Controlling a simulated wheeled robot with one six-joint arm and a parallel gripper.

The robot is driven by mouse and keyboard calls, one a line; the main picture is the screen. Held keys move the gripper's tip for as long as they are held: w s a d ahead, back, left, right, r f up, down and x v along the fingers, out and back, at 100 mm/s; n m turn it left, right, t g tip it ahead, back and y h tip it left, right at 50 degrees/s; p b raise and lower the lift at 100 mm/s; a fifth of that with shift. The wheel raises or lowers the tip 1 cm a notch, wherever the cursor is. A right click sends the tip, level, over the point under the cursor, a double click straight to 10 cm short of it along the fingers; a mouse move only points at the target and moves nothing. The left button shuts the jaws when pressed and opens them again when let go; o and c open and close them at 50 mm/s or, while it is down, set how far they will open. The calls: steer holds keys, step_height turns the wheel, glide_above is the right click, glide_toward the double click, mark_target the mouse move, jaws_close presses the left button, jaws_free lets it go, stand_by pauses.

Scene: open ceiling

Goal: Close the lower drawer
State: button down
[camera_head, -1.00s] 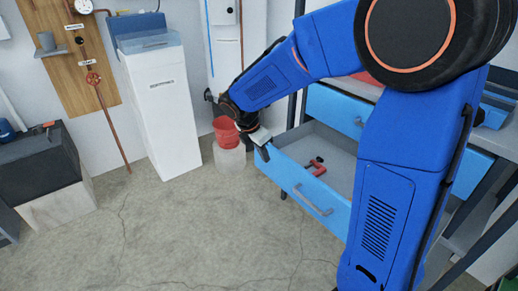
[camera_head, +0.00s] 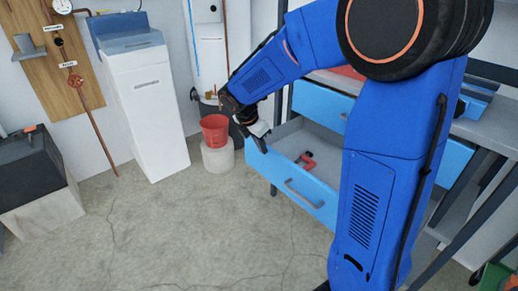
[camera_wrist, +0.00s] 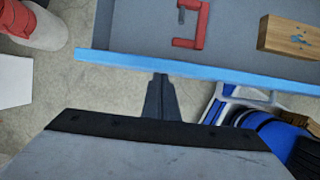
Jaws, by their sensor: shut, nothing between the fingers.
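The lower drawer (camera_head: 298,187) stands pulled out, with a blue front and a grey handle (camera_head: 303,195). A red clamp (camera_head: 306,161) lies inside it. My gripper (camera_head: 261,145) is at the left end of the drawer front in the head view. In the wrist view, my gripper (camera_wrist: 160,92) is shut and empty, its dark fingertips close to the outer side of the blue front edge (camera_wrist: 205,68). I cannot tell whether they touch it. The wrist view also shows the red clamp (camera_wrist: 190,42) and a wooden block (camera_wrist: 286,38) in the drawer.
A red bucket (camera_head: 214,130) stands on a pale round block (camera_head: 218,157) left of the drawer. A blue upper drawer (camera_head: 322,103) is above it. A white cabinet (camera_head: 150,115) stands further left. The floor (camera_head: 190,230) in front is clear.

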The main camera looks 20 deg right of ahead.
steer(key=w+d, duration=0.4)
steer(key=d, duration=0.7)
steer(key=w+d, duration=0.4)
steer(key=d, duration=0.7)
